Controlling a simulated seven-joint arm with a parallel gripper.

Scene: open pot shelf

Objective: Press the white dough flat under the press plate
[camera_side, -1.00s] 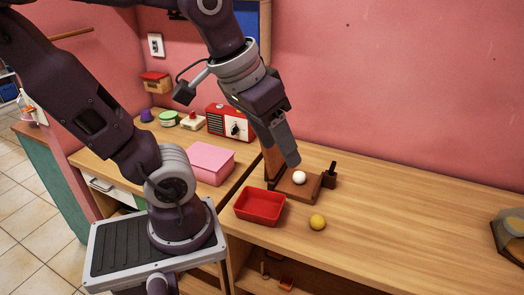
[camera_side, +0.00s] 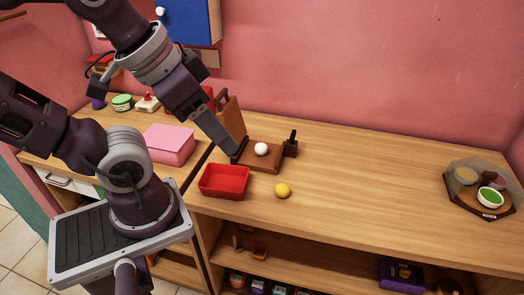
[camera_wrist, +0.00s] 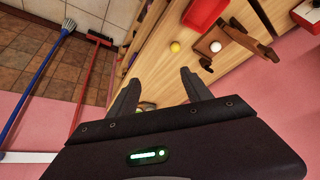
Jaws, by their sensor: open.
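The white dough ball (camera_side: 261,149) sits on the brown wooden base (camera_side: 262,164) of the press, round and unflattened. The brown press plate (camera_side: 231,118) stands raised at the base's left and back side, partly hidden by my gripper. My gripper (camera_side: 233,151) hangs at the left of the press, its fingers overlapping the plate's edge in the side view; I cannot tell if they touch it. In the wrist view my gripper (camera_wrist: 160,77) is open with nothing between its fingers. The white dough (camera_wrist: 216,46) and the raised plate (camera_wrist: 257,40) appear beyond the fingers, to the right.
A red tray (camera_side: 224,180) and a yellow ball (camera_side: 282,190) are in front of the press. A dark upright post (camera_side: 291,146) stands at the base's right. A pink box (camera_side: 169,144) is at left. A glass-sided case (camera_side: 482,190) stands far right. The counter between is clear.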

